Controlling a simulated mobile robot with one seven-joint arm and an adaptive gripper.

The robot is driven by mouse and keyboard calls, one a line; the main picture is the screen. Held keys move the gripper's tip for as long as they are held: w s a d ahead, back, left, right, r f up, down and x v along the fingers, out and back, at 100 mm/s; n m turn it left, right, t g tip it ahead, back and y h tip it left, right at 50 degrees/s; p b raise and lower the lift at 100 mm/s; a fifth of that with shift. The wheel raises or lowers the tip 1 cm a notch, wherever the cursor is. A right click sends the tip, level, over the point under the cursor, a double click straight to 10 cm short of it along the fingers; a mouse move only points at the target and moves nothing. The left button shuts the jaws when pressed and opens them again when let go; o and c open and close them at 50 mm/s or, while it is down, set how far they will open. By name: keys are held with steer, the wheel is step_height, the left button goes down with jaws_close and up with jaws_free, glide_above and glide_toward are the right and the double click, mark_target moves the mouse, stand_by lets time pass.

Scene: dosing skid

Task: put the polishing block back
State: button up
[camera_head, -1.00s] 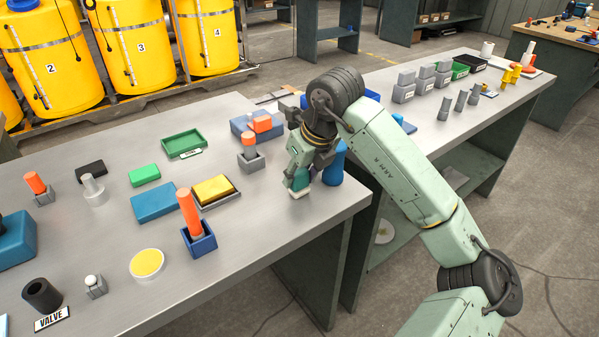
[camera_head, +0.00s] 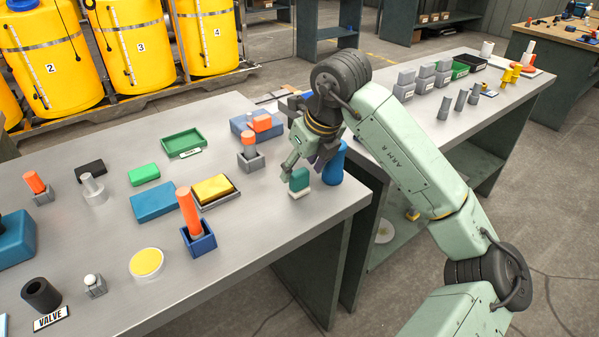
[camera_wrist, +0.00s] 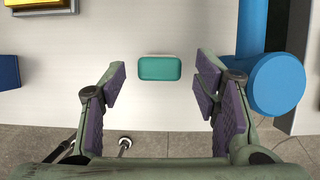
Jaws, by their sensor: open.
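A small teal block with a pale base, which I take for the polishing block (camera_head: 299,180), stands upright on the grey metal table near its right front edge. It also shows in the wrist view as a teal rounded rectangle (camera_wrist: 160,68). My gripper (camera_head: 304,164) is open just above the block. In the wrist view its spread fingers (camera_wrist: 163,77) lie to the left and right of the block, with bare table between and no contact visible.
A blue bottle-like object (camera_head: 334,165) stands close to the right of the block. A yellow block in a dark-edged tray (camera_head: 222,201) and a green tray (camera_head: 184,144) with an unreadable label lie to the left. The table front of the block is clear.

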steer(key=v, duration=0.9)
steer(key=shift+r+b, duration=0.25)
steer(key=shift+b, duration=0.15)
